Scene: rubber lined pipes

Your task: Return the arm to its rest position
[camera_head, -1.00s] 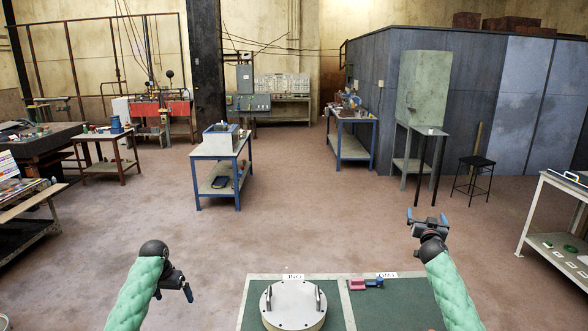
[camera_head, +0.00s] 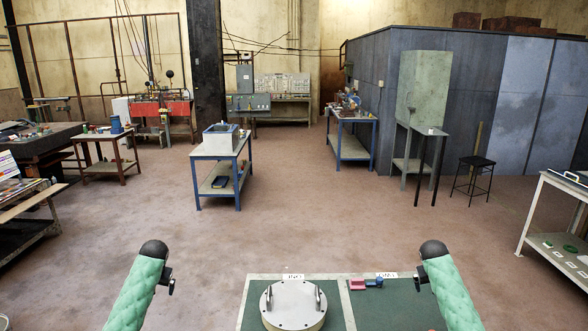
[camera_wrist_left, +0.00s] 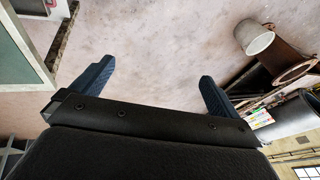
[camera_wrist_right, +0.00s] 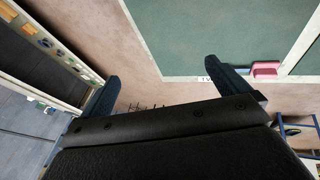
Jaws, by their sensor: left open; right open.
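My left arm (camera_head: 138,295) comes up from the lower left in the head view, with its black wrist bent forward and down. The left gripper is mostly hidden behind it there; in the left wrist view its blue fingers (camera_wrist_left: 153,75) are wide apart with only floor between them. My right arm (camera_head: 450,290) stands at the lower right in much the same bent pose, beside the green-topped table (camera_head: 390,312). The right gripper's fingers, in the right wrist view (camera_wrist_right: 160,72), are apart and empty.
On the table are a round metal lid with two handles (camera_head: 294,304) and a small red and blue object (camera_head: 366,284). Open pipes (camera_wrist_left: 290,68) lie right in the left wrist view. A shelf (camera_head: 560,230) stands at the right. Floor between the benches is clear.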

